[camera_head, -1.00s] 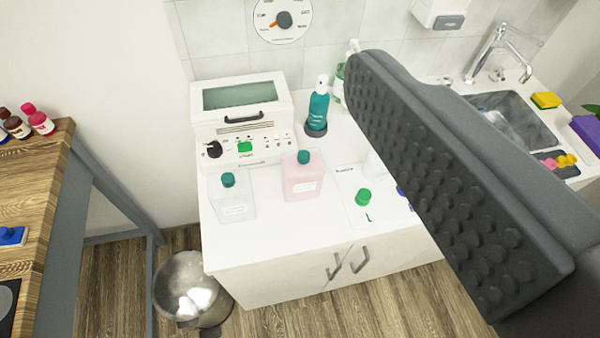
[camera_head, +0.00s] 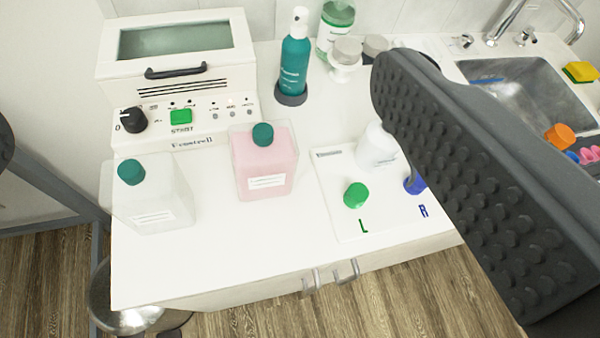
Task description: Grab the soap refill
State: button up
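A square bottle of pink liquid with a teal cap (camera_head: 265,170) stands upright on the white counter (camera_head: 240,240), left of the middle. A similar clear, pale bottle with a teal cap (camera_head: 160,205) stands to its left. Their labels are too small to read, so I cannot tell for certain which is the soap refill. One dark, studded finger of my gripper (camera_head: 470,190) fills the right side, its pad facing left. Nothing touches the visible pad, and both bottles stand apart from it.
A white machine with a START button (camera_head: 180,118) stands behind the bottles. A teal spray bottle (camera_head: 294,60) stands behind right. A white card with a green cap (camera_head: 356,195) and a white container (camera_head: 376,148) lie to the right. A sink (camera_head: 520,95) is at far right. The front counter is clear.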

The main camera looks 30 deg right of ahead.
jog(key=w+d+f, duration=0.2)
jog(key=f, duration=0.5)
jog(key=w+d+f, duration=0.1)
jog(key=f, duration=0.5)
send_near(267, 180)
jog(key=shift+g+y, duration=0.3)
jog(key=shift+y, duration=0.1)
jog(key=x, duration=0.2)
jog(key=b+x, duration=0.1)
jog(key=x, duration=0.2)
jog(key=r+b+x, duration=0.1)
jog(key=x, duration=0.2)
jog(key=shift+w+d, duration=0.15)
jog(key=shift+w, duration=0.05)
jog(key=b+x, duration=0.1)
jog(key=x, duration=0.3)
jog(key=shift+d+f, duration=0.1)
jog(key=shift+f, duration=0.15)
jog(key=shift+w, duration=0.45)
jog(key=shift+s, duration=0.1)
